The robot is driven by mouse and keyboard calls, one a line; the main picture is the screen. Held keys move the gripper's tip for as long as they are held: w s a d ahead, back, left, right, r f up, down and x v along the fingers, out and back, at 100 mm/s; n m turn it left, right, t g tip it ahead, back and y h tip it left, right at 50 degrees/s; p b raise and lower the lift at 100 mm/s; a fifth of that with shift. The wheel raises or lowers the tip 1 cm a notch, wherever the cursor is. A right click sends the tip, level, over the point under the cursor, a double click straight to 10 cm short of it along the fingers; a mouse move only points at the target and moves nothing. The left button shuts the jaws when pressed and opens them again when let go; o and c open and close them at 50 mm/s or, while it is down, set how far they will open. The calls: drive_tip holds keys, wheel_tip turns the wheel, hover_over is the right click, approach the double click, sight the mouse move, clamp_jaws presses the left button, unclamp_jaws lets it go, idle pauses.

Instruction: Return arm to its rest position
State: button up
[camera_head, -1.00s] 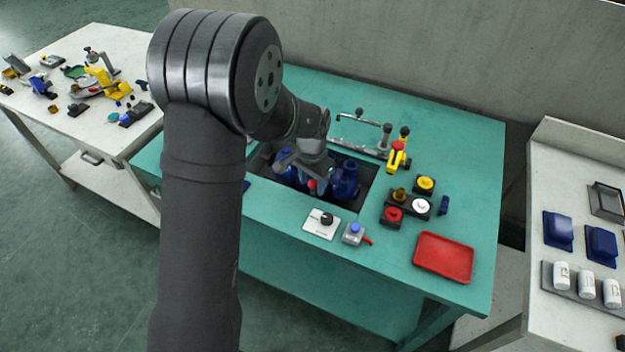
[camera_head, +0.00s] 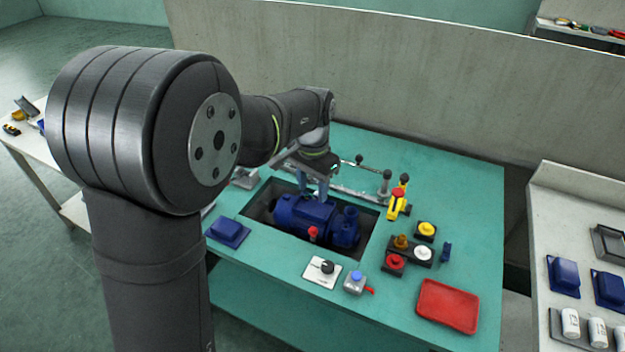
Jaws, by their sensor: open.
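My gripper (camera_head: 318,187) is at the end of my arm, above the back edge of the recess in the green table. It points down, its jaws apart, and I see nothing held in it. The blue pump (camera_head: 305,214) lies in the dark recess (camera_head: 374,233), just below and in front of my gripper. Whether the gripper touches the pump cannot be told. My arm hides part of the table's left side.
On the green table (camera_head: 455,185) are a yellow clamp with a red top (camera_head: 397,204), push buttons (camera_head: 423,253), a rotary switch (camera_head: 322,271), a small valve (camera_head: 356,282), a red tray (camera_head: 448,305) and a blue block (camera_head: 228,231). A wall (camera_head: 400,80) stands behind.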

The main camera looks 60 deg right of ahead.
sight(313, 229)
drive_tip(key=shift+r, duration=0.9)
drive_tip(key=shift+f, duration=0.15)
wheel_tip(313, 229, down, 17)
drive_tip(key=shift+f, duration=0.1)
idle(0.5)
wheel_tip(313, 229, up, 18)
drive_tip(key=f, duration=0.1)
wheel_tip(313, 229, down, 16)
drive_tip(key=shift+f, duration=0.2)
drive_tip(key=d, duration=0.3)
drive_tip(key=shift+d+f, duration=0.3)
drive_tip(key=shift+d, duration=0.05)
wheel_tip(313, 229, up, 17)
drive_tip(key=s+a+f+n, duration=0.1)
drive_tip(key=s+a+f, duration=0.6)
drive_tip(key=a, duration=0.3)
drive_tip(key=shift+s+a+f, duration=0.25)
drive_tip(key=shift+f, duration=0.6)
